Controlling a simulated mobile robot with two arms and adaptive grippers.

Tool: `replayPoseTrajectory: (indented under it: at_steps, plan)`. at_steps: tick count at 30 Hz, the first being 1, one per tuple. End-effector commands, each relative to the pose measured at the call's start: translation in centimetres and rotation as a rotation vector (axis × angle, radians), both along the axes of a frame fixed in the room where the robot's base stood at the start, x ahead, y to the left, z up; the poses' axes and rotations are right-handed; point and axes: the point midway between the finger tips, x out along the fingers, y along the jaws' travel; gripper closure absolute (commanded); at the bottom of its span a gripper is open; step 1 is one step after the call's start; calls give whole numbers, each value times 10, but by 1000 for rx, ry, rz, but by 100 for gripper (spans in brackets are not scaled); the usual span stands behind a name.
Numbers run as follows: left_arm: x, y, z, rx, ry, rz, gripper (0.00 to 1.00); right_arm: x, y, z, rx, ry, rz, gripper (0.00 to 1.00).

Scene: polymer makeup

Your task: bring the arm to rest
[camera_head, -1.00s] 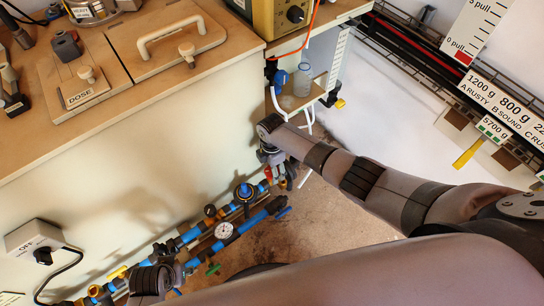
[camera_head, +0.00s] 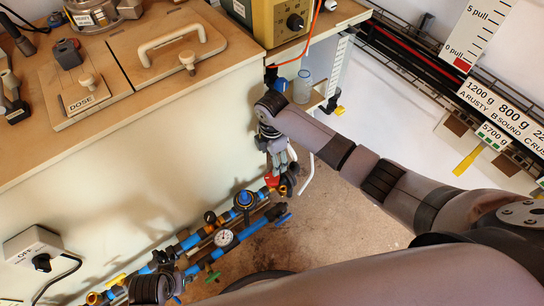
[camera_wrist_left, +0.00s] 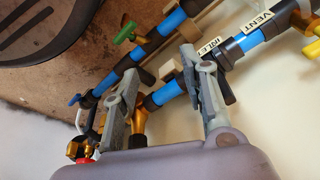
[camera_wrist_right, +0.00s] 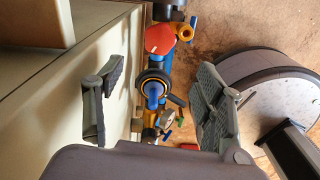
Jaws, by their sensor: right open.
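My right arm reaches in from the right in the head view. Its gripper (camera_head: 279,158) points down beside the cabinet front, near the upper end of the pipework. In the right wrist view the fingers (camera_wrist_right: 155,105) are wide apart, with nothing held; a round valve with a blue knob (camera_wrist_right: 152,92) and a red handle (camera_wrist_right: 160,38) show beyond them. My left wrist is low in the head view by the lower pipes, its fingers hardly visible there. In the left wrist view its fingers (camera_wrist_left: 163,95) are spread, with blue pipe (camera_wrist_left: 163,93) visible between and beyond them.
Blue pipework with a gauge (camera_head: 224,238) runs along the cabinet foot. A switch box (camera_head: 34,248) is on the cabinet front. The worktop (camera_head: 110,110) holds a DOSE lid (camera_head: 82,103) and a handled cover. Brown floor (camera_head: 340,215) is open.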

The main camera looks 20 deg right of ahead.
Motion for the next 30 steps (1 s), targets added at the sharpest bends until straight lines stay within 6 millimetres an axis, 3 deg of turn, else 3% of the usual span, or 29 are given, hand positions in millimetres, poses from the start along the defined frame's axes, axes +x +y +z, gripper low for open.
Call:
replayPoseTrajectory:
  at_steps: [10,14,17,22,30]
  plan:
    - [0,0,0,0,0,0,60,-1,1,-1,2,-1,-4,36]
    - [0,0,0,0,-1,1,60,-14,8,-14,27,-4,-66,36]
    - [0,0,0,0,-1,1,60,-38,19,-34,71,-14,-197,36]
    - [0,0,0,0,0,0,60,-94,30,-69,161,-38,-566,36]
    - [0,0,0,0,0,0,60,-170,2,-96,220,-82,-1129,36]
